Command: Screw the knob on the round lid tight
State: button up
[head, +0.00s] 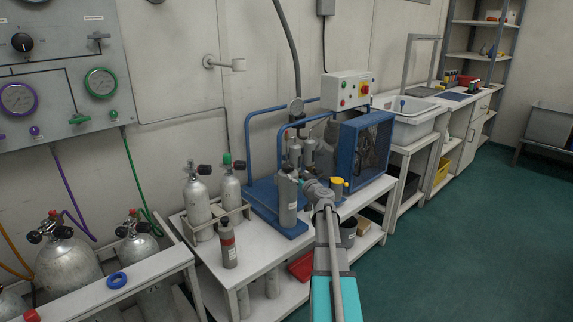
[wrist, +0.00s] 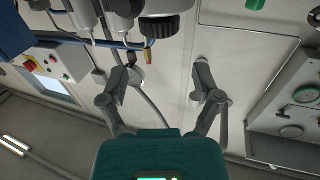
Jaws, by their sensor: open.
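My gripper (wrist: 161,75) is open in the wrist view, its two fingers spread wide with only the wall showing between them. A dark ribbed round piece (wrist: 167,27) caps a grey cylinder at the top middle of that view, ahead of the fingertips and apart from them. It looks like the lid or its knob; I cannot tell which. In the head view my gripper (head: 309,184) is beside a grey upright cylinder (head: 288,204) at the front of the compressor. The cylinder's top is small and dark there, and details of the knob are unclear.
The blue-framed compressor (head: 362,148) stands right behind my gripper. A yellow-topped part (head: 338,183) is close to my wrist. Small grey bottles (head: 197,200) stand in a rack to the left, with a loose bottle (head: 228,245) in front. The green floor (head: 450,240) is clear at right.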

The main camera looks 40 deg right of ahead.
aim_at(288, 168)
jog(key=x, duration=1.1)
jog(key=shift+w+d, duration=0.15)
jog(key=shift+w, duration=0.2)
jog(key=c, duration=0.8)
jog(key=shift+d, duration=0.15)
jog(key=shift+c, duration=0.2)
